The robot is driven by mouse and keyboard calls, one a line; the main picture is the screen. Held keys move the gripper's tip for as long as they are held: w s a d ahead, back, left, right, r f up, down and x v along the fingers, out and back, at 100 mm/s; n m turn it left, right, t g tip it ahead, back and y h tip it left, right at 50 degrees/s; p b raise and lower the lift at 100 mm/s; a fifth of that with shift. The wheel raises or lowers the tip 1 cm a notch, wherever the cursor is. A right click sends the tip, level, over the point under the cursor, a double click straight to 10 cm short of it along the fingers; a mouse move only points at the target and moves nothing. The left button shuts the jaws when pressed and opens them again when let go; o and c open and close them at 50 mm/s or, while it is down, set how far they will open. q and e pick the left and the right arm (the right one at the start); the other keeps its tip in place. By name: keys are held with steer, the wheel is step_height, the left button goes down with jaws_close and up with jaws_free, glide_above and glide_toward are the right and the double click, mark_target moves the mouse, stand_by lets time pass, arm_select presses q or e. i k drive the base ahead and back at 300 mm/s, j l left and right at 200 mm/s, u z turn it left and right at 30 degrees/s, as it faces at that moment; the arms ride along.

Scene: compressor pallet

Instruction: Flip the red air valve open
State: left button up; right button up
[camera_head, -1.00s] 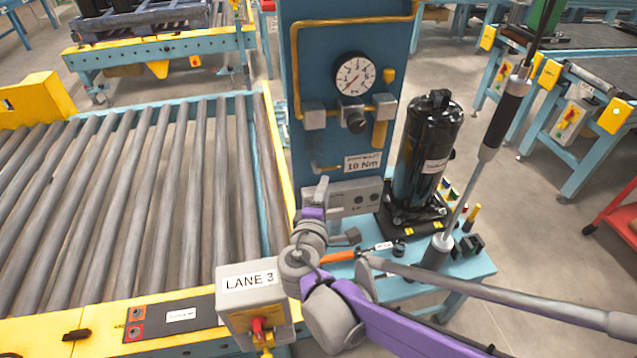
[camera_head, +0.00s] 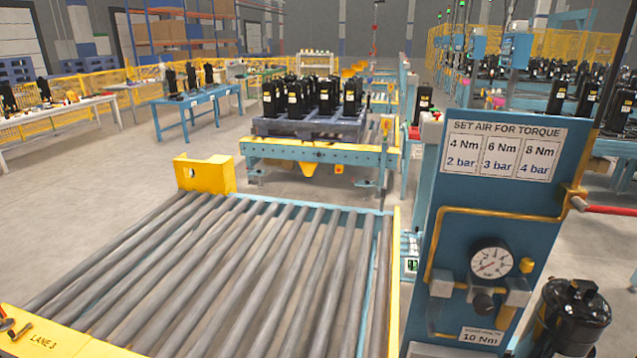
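A red lever (camera_head: 610,210) with a grey end sticks out sideways at the right edge of the blue panel (camera_head: 430,215). It sits beside the upper right end of the yellow pipe (camera_head: 500,213) and looks like the air valve's handle. It lies nearly level, across the short upright bit of pipe, and its far end is cut off by the picture's edge. A round gauge (camera_head: 491,262) is on the panel below the pipe, with a dark knob (camera_head: 483,301) under it. Neither of my grippers is in view.
A torque sign (camera_head: 502,150) tops the panel. A black compressor (camera_head: 575,318) stands at lower right. A roller conveyor (camera_head: 225,265) with a yellow edge fills the lower left. Behind it, a pallet (camera_head: 310,127) carries several black compressors. Grey floor is clear at left.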

mark_target(579, 204)
steer(key=k+z, duration=0.15)
steer(key=z, duration=0.35)
steer(key=k+z, duration=0.1)
steer(key=z, duration=0.35)
steer(key=k+z, duration=0.15)
steer(key=z, duration=0.35)
steer(key=i+l, duration=0.3)
steer(key=z, duration=0.05)
